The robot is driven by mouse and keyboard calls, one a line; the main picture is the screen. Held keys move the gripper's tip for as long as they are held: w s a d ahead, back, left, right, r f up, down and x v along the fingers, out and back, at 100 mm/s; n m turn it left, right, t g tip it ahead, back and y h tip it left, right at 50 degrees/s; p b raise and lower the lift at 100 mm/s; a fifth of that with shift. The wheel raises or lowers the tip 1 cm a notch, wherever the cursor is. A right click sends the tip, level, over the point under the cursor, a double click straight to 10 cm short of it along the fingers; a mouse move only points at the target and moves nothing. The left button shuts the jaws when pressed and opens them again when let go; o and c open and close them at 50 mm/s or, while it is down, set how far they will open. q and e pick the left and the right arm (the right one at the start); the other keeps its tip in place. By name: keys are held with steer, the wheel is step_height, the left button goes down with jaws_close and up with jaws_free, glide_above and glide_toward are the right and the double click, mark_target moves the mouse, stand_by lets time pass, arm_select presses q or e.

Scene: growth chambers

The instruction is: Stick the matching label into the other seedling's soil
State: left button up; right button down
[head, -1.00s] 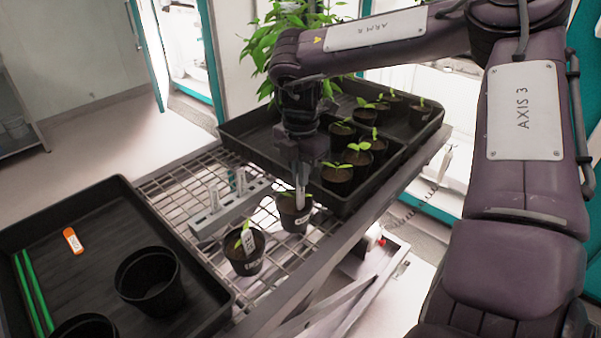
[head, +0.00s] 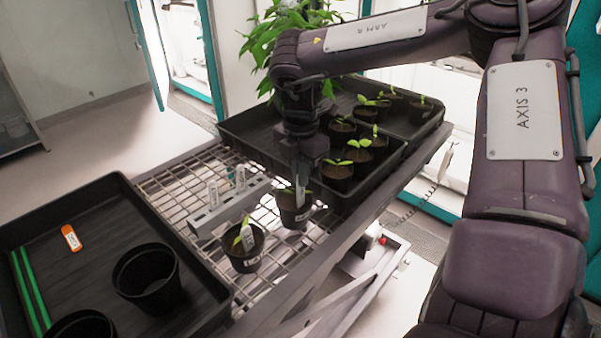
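A seedling in a black pot (head: 294,216) stands on the wire-mesh bench top, with a white tag on its front. My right gripper (head: 301,190) points straight down over this pot, its tips at the seedling's soil. A pale narrow strip shows at the tips; I cannot tell whether it is a finger or a label. A second potted seedling (head: 246,262) stands to the left and nearer, with a white label (head: 246,238) upright in its soil. My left gripper is out of view.
A black tray (head: 250,140) of several potted seedlings sits behind the gripper. Open mesh (head: 180,190) lies between the trays.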

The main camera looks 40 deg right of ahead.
steer(key=shift+f+b, duration=1.1)
steer(key=shift+f, duration=0.15)
stand_by(0.4)
steer(key=c, duration=1.5)
jaws_free()
steer(key=shift+c, duration=0.2)
step_height(320, 180, up, 8)
steer(key=shift+f+b, duration=0.25)
steer(key=shift+b, duration=0.4)
steer(key=shift+r+p, duration=0.4)
steer(key=shift+r, duration=0.2)
step_height(320, 180, up, 7)
steer(key=p, duration=0.7)
steer(key=shift+r, duration=0.1)
